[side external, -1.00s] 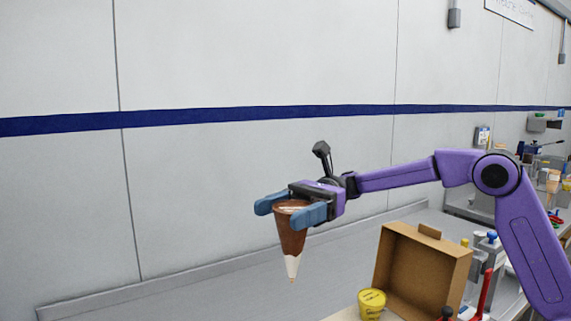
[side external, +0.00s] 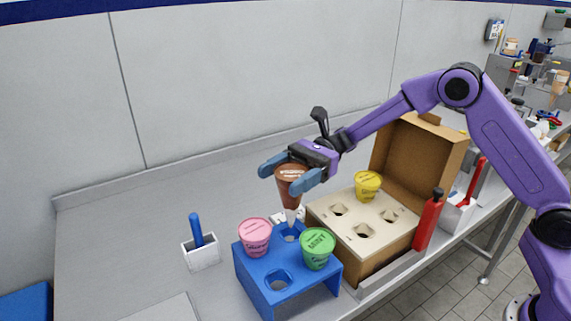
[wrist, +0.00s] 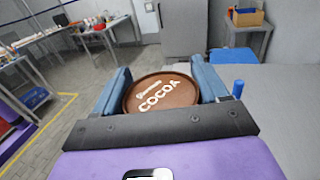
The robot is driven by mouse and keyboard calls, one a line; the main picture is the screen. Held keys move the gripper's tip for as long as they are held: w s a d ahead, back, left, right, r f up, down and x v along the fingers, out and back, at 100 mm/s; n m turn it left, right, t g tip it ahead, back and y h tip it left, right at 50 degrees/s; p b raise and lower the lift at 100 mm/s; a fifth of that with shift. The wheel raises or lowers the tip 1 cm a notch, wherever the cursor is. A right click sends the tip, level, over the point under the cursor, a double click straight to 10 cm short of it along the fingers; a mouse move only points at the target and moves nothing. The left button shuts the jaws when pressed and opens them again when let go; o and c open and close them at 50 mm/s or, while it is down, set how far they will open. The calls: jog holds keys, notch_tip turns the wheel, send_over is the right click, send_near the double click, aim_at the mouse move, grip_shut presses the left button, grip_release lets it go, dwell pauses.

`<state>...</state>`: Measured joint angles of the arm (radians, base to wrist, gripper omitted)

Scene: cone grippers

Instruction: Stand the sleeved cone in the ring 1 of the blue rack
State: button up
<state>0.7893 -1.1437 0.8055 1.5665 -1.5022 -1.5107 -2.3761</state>
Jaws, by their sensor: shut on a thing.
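My gripper (side external: 290,172) is shut on a brown cone (side external: 289,185) with a white lower tip. Its round lid, lettered COCOA (wrist: 160,95), lies between the blue fingers in the wrist view. The cone hangs upright, point down, over the back hole of the blue rack (side external: 255,285). Its tip is at or just above that hole; I cannot tell whether it has entered. A pink cone (side external: 255,236) stands at the rack's left and a green cone (side external: 317,247) at its right. The front hole is empty. No ring numbers are readable.
An open cardboard box (side external: 375,240) with a holed insert holds a yellow cone (side external: 367,184), right of the rack. A white holder (side external: 202,254) with a blue-handled tool is left of the rack.

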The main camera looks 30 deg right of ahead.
aim_at(287, 216)
jog(key=shift+f, duration=2.95)
jog(key=shift+d+f, duration=0.1)
jog(key=shift+f, duration=2.15)
jog(key=o, duration=1.1)
jog(key=v, duration=0.8)
jog(key=shift+w+r, duration=0.15)
jog(key=shift+r, duration=0.05)
